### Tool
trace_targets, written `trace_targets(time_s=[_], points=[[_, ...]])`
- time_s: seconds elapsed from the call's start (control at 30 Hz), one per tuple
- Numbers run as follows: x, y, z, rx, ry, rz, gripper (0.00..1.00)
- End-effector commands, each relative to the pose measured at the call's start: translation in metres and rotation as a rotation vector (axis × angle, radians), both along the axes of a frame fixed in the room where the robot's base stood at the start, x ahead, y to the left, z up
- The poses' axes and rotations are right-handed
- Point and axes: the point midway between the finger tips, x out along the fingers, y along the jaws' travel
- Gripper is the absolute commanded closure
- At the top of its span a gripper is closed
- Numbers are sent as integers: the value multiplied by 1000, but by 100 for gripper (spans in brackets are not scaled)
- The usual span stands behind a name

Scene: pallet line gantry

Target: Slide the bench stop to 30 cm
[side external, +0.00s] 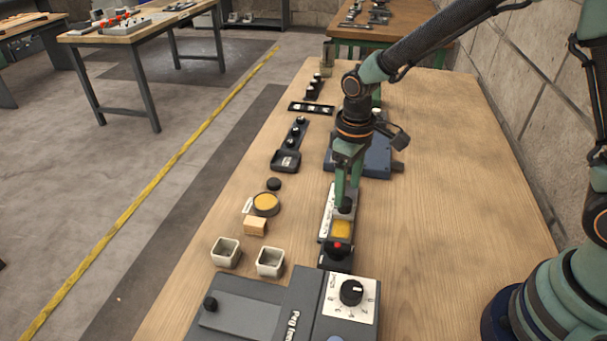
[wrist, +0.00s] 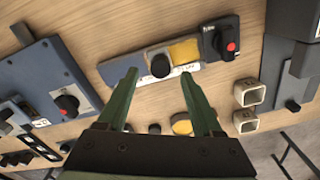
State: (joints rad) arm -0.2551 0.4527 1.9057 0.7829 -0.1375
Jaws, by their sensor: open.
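The knob also shows in the side external view (side external: 346,206). The marks are too small to read. My gripper (side external: 347,200) is open and points down over the knob. In the wrist view the knob appears between my fingertips (wrist: 158,74); whether they touch it I cannot tell.
A grey dial unit (side external: 305,302) stands nearer. Two square cups (side external: 270,262), a wooden block (side external: 255,226) and a yellow-topped disc (side external: 266,203) sit left. A blue unit (side external: 375,158) is behind.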

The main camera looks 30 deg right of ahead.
Motion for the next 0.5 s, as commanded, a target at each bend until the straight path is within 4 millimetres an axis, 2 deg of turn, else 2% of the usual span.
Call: trace_targets(time_s=[0.03, 0.2, 0.33, 0.5], points=[[1, 0, 12, 2, -7, 0, 33], [1, 0, 48, 2, -8, 0, 33], [1, 0, 69, 1, -6, 0, 33], [1, 0, 85, 1, -3, 0, 33]])
